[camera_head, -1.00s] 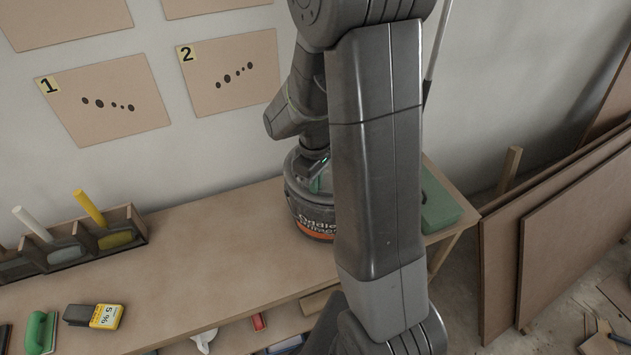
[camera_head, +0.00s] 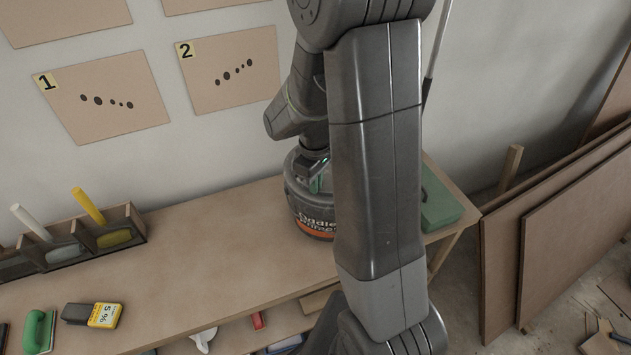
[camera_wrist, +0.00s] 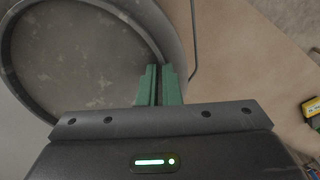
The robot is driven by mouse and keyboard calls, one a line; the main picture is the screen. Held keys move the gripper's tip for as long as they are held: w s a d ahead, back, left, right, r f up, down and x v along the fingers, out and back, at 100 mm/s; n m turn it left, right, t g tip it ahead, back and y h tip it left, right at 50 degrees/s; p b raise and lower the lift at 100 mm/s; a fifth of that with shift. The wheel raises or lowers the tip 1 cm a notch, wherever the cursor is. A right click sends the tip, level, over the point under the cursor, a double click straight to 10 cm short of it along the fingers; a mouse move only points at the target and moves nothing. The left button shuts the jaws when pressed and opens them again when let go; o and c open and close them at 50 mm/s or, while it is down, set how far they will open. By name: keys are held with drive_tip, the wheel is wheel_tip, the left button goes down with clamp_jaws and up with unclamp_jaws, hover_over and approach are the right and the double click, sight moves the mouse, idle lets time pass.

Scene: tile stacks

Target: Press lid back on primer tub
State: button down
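The primer tub (camera_head: 312,219), dark with an orange band and white lettering, stands upright on the bench near its right end. My arm hides its right side. Its round grey lid (camera_wrist: 85,55) fills the upper left of the wrist view, speckled, with a raised rim. I cannot tell whether the lid is seated evenly all round. My gripper (camera_wrist: 159,68) has green fingers close together, with only a thin gap and nothing seen between them. The fingertips are at the lid's rim, on its right side in the wrist view; contact is unclear. In the head view my gripper (camera_head: 318,174) is over the tub, partly hidden.
The bench (camera_head: 215,225) is clear left of the tub. A green block (camera_head: 438,205) lies right of it. A divided wooden holder (camera_head: 125,220) with yellow and white handled tools is at the left. A yellow-and-black block (camera_head: 100,315) lies in front. A thin handle wire (camera_wrist: 194,40) curves beside the tub.

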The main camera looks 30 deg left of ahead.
drive_tip(key=shift+f, duration=0.2)
idle(0.4)
drive_tip(key=c, duration=1.2)
unclamp_jaws()
drive_tip(key=shift+c, duration=0.2)
drive_tip(key=shift+r, duration=0.1)
drive_tip(key=shift+r+p, duration=2.4)
drive_tip(key=shift+r, duration=1.1)
wheel_tip(320, 180, up, 14)
drive_tip(key=b, duration=0.1)
drive_tip(key=shift+f, duration=0.15)
